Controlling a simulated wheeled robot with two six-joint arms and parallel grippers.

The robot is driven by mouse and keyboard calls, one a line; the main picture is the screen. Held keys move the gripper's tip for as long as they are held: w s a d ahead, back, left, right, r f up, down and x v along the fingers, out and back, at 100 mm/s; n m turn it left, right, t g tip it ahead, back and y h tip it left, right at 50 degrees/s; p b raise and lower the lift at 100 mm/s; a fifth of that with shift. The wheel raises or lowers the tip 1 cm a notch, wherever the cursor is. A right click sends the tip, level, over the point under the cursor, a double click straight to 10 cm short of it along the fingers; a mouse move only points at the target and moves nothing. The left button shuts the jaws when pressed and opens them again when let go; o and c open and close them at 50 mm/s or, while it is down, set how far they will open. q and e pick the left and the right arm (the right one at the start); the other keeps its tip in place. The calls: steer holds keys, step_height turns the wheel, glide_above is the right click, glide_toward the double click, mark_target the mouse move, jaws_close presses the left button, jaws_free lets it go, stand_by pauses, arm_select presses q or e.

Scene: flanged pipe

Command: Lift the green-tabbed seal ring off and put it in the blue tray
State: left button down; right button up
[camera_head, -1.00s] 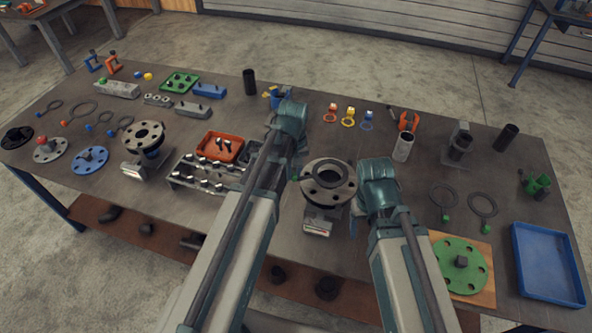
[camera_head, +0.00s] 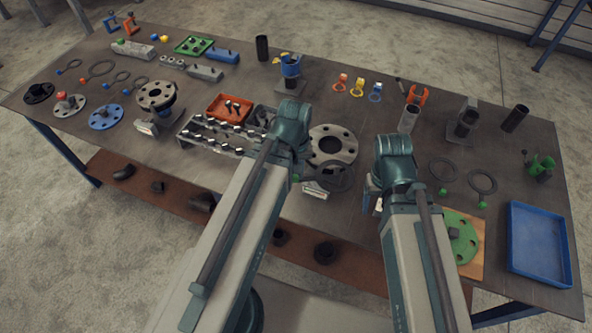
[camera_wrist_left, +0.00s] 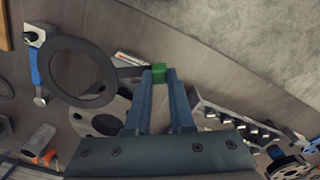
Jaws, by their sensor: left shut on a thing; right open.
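My left gripper (camera_wrist_left: 160,74) is shut on the green tab (camera_wrist_left: 158,73) of a dark seal ring (camera_wrist_left: 53,70). The ring is held in the air, apart from the flange. In the head view the ring (camera_head: 349,178) shows in front of the grey pipe flange (camera_head: 349,142), its green tab near my left gripper (camera_head: 296,174). The flange's bolt holes and bore are partly visible. My right gripper (camera_head: 371,195) is open and empty, to the right of the ring; its fingers are mostly hidden. The blue tray (camera_head: 541,245) lies empty at the right table corner.
Two other green-tabbed rings, one (camera_head: 443,182) beside the other (camera_head: 482,192), lie between my right arm and the tray. A bolt rack (camera_head: 215,135) and an orange bin (camera_head: 222,107) stand left of my left arm.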

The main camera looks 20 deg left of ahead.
arm_select(q)
steer(key=shift+r, duration=0.1)
steer(key=shift+r+p, duration=2.45)
steer(key=shift+p, duration=0.05)
